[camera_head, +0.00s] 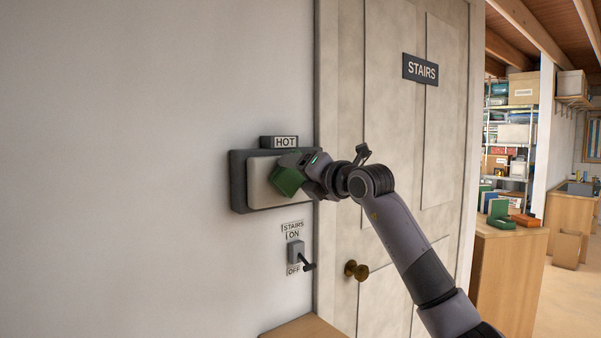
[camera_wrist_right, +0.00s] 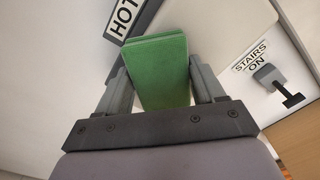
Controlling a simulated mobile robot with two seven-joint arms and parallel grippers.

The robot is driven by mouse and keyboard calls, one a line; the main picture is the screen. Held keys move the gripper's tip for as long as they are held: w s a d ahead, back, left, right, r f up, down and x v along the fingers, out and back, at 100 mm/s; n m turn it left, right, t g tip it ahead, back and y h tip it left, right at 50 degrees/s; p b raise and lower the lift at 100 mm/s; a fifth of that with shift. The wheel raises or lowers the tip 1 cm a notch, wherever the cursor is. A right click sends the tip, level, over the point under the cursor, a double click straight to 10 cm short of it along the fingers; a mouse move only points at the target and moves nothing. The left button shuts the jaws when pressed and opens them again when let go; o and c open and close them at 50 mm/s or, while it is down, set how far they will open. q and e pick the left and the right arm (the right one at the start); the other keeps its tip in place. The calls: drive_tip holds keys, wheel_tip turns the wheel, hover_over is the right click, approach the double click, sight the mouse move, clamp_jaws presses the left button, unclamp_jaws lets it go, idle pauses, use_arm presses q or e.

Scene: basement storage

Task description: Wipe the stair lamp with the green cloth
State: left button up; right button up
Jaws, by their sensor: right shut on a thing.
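The stair lamp (camera_head: 257,190) is a pale flat panel in a dark grey frame on the wall, left of the door. It looks unlit. A sign reading HOT (camera_head: 285,142) sits at its top edge. My right gripper (camera_head: 302,172) is shut on the folded green cloth (camera_head: 287,181), which is in front of the lamp's right half. I cannot tell whether the cloth touches the panel. In the right wrist view the cloth (camera_wrist_right: 158,70) sits between both fingers, with the lamp panel (camera_wrist_right: 225,30) behind it. My left gripper is not in view.
Below the lamp is a STAIRS switch (camera_head: 295,252) marked ON and OFF, its lever angled down toward OFF. A door (camera_head: 390,130) with a brass knob (camera_head: 356,270) stands to the right. A wooden surface (camera_head: 305,328) is below. Shelves and cabinets fill the far right.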

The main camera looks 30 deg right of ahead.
idle(1.4)
drive_tip(key=shift+s+f+b, duration=0.15)
drive_tip(key=shift+s+b, duration=0.2)
drive_tip(key=shift+s, duration=0.2)
drive_tip(key=s+b, duration=0.1)
drive_tip(key=s, duration=0.1)
drive_tip(key=shift+s+d+b, duration=0.15)
drive_tip(key=shift+s+b, duration=0.15)
drive_tip(key=shift+b, duration=0.05)
drive_tip(key=shift+s+d+b, duration=0.1)
drive_tip(key=shift+s+b, duration=0.45)
drive_tip(key=shift+s, duration=0.6)
